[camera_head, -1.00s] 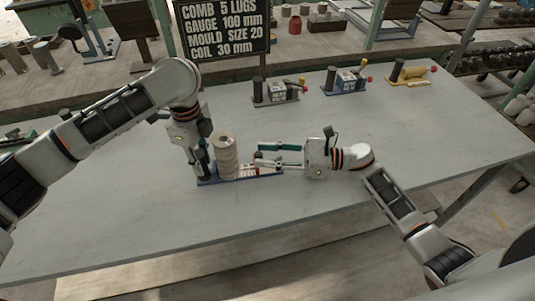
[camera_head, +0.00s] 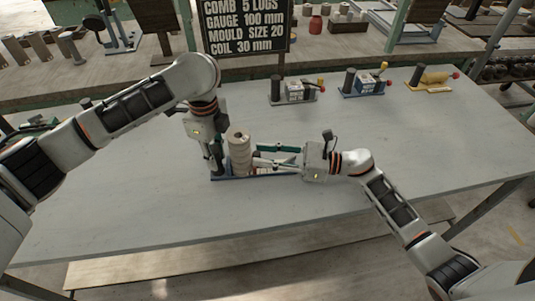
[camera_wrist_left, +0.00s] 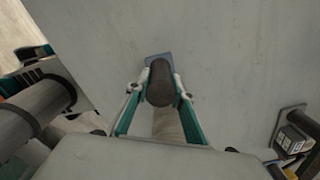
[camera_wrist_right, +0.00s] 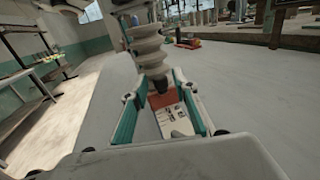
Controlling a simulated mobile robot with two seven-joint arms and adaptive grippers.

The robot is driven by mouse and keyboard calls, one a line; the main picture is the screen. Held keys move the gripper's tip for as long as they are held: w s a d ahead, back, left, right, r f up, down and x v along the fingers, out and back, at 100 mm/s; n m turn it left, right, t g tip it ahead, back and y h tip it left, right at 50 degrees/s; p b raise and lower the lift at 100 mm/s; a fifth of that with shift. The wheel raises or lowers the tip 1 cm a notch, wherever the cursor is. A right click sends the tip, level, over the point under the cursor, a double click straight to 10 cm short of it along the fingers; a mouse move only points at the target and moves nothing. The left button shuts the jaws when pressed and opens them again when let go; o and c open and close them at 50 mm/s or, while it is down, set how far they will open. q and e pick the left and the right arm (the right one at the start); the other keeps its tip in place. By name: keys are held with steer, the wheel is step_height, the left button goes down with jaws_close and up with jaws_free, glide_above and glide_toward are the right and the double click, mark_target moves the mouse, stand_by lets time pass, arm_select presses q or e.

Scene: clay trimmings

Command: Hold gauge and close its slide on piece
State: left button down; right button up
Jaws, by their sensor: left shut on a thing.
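The gauge has a blue base (camera_head: 226,178) lying along the table, with a dark post at its left end. My left gripper (camera_wrist_left: 160,82) is shut on the dark post (camera_wrist_left: 160,92). The piece, a pale ribbed column (camera_head: 240,150), stands upright on the base next to the post; it also shows in the right wrist view (camera_wrist_right: 149,45). My right gripper (camera_head: 258,156) comes in from the right, its fingers apart. In the right wrist view, a red and white labelled block (camera_wrist_right: 172,118), apparently the slide, lies between those fingers. I cannot tell whether the slide touches the piece.
Three similar gauges stand at the back of the table: one dark (camera_head: 297,92), one blue (camera_head: 365,82) and one yellow (camera_head: 432,80). A black sign (camera_head: 246,24) behind reads "GAUGE 100 mm". The grey table (camera_head: 400,140) is clear in front and to the right.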

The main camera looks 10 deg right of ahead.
stand_by(0.3)
arm_select(q)
steer(key=shift+d, duration=0.1)
arm_select(e)
steer(key=v, duration=1.2)
steer(key=shift+r, duration=0.1)
arm_select(q)
steer(key=c, duration=1.7)
jaws_free()
